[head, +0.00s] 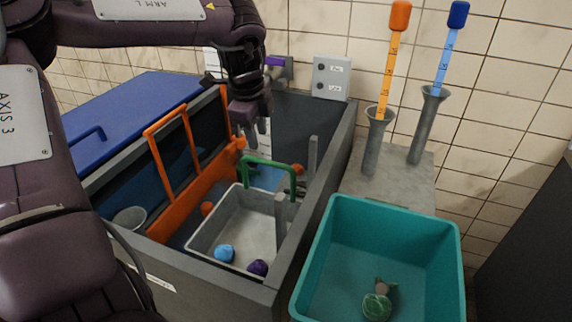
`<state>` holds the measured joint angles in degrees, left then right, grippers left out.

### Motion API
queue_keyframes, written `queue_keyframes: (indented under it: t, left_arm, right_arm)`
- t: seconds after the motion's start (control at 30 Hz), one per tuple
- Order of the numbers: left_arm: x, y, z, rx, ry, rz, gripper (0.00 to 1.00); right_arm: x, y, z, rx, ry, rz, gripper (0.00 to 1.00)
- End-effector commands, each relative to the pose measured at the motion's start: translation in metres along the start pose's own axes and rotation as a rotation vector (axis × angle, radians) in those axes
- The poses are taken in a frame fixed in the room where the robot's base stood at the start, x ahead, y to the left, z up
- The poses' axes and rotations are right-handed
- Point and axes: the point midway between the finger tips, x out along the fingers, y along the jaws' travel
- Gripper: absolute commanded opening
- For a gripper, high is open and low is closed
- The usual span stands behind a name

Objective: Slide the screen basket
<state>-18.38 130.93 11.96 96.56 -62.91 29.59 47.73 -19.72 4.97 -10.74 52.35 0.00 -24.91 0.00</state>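The screen basket (208,238) is a pale grey, shallow tray inside the dark grey tank. A green handle (272,162) arches over its far end. A light blue lump (224,253) and a purple lump (258,267) lie in its near end. My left gripper (257,138) points down over the tank, just beyond and above the handle's left part. Its fingers look apart, with nothing seen between them. Whether the fingertips touch the handle is hard to tell. My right gripper is out of view.
An orange gate frame (163,180) stands along the basket's left side. Orange balls (207,208) lie beyond the basket. The tank's grey wall (318,220) bounds the right. A teal bin (335,260) holding a green turtle-like object (377,302) stands right. Two tall gauges stand in holders (425,125) behind.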

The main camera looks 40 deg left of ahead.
Motion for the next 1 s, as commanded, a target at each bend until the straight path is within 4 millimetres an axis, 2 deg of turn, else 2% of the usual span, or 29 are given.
queue_keyframes:
  t: [0.17,0.4,0.6,0.93,1.0]
  left_arm:
    - [0.012,0.001,-0.002,0.025,-0.017,0.005,0.36]
    - [0.051,0.001,-0.001,0.022,-0.015,0.005,0.36]
    - [0.072,0.000,-0.001,0.021,-0.015,0.002,0.36]
    - [0.077,0.000,-0.001,0.020,-0.014,0.000,0.36]
    - [0.077,0.000,-0.001,0.020,-0.014,0.000,0.28]
  right_arm:
    - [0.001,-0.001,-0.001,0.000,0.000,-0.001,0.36]
    - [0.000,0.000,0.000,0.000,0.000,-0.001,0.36]
    - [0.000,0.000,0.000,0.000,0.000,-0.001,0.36]
    - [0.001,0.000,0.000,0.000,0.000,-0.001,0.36]
    - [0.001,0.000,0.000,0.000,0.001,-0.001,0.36]
